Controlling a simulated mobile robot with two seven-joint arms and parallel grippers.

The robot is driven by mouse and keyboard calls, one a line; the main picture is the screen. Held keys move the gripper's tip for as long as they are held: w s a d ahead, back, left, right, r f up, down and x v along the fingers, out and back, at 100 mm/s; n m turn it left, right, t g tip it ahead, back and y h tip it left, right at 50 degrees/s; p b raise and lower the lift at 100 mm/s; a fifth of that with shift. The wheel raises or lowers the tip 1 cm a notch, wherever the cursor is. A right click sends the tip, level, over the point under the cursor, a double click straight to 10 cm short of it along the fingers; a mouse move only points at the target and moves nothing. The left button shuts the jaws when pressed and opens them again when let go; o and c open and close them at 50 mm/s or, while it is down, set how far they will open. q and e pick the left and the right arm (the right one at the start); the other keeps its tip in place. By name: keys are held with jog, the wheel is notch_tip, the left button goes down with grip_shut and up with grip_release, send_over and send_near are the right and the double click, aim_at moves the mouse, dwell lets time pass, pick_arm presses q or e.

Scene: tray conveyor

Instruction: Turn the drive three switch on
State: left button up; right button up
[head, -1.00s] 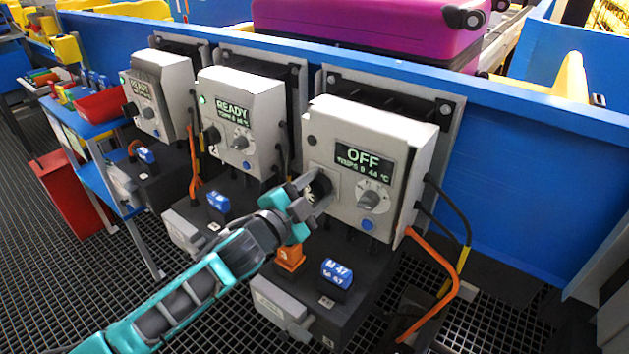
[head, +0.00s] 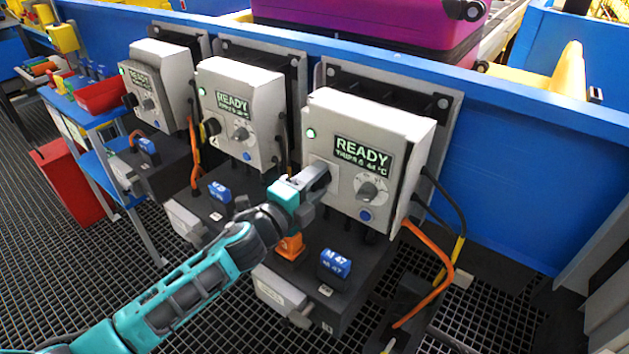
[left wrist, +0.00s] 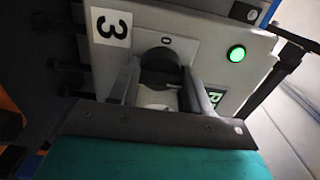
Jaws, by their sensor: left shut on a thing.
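The drive three box (head: 405,136) is the grey-white box at the right of the row in the head view. Its display (head: 362,152) reads READY and its green lamp (head: 310,133) is lit. In the left wrist view the lamp (left wrist: 236,54) is also green, beside a label "3" (left wrist: 111,27). My left gripper (head: 318,181) is at the lower left of the box front. In the left wrist view its fingers are shut on the black switch knob (left wrist: 159,66), one finger on each side. The gripper hides the knob in the head view. My right gripper is not in view.
Two similar drive boxes (head: 238,101) (head: 157,82) stand to the left, both reading READY. A grey dial (head: 367,190) and blue button (head: 365,215) sit right of my gripper. An orange cable (head: 443,262) hangs at the right.

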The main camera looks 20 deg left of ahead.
pick_arm(q)
jog(key=shift+d, duration=0.2)
dwell(0.3)
jog(key=o, duration=1)
jog(key=shift+o, duration=0.3)
jog(key=shift+a, duration=0.1)
jog(key=shift+s, duration=0.1)
jog(key=shift+s+a, duration=0.15)
jog(key=shift+s, duration=0.1)
jog(key=v, duration=1.2)
